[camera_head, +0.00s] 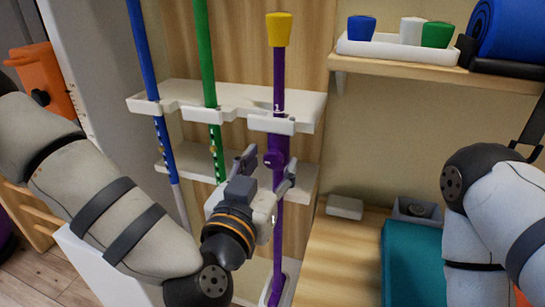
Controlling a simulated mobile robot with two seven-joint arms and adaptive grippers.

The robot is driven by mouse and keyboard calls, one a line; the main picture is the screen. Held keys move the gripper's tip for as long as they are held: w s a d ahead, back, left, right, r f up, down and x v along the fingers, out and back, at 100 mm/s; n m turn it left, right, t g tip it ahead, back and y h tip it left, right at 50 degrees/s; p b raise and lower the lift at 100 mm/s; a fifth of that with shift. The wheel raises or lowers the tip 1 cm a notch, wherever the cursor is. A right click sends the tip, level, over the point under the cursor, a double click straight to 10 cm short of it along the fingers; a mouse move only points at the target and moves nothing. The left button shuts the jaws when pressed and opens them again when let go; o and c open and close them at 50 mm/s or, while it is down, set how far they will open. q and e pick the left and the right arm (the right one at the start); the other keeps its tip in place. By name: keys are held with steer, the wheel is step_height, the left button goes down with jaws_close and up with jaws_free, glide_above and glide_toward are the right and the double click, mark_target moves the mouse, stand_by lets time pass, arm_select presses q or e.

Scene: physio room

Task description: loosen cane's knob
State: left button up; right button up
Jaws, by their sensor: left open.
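A purple cane (279,75) with a yellow top (279,29) stands upright in a white rack (300,108). Its round purple knob (272,159) sits on the shaft below the rack's upper clip. My left gripper (267,170) is open, with one finger on each side of the cane at about knob height. I cannot tell whether the fingers touch the knob. The gripper body hides part of the lower shaft. My right arm shows at the right edge, but its gripper is out of view.
A green cane (206,55) and a blue cane (143,50) stand in the rack to the left. A shelf at upper right holds a white tray (390,50) with blue, white and green pieces and a rolled blue mat (510,32). A teal cushion (410,265) lies at lower right.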

arm_select(q)
steer(key=shift+s, duration=0.25)
steer(key=shift+c, duration=0.3)
jaws_close()
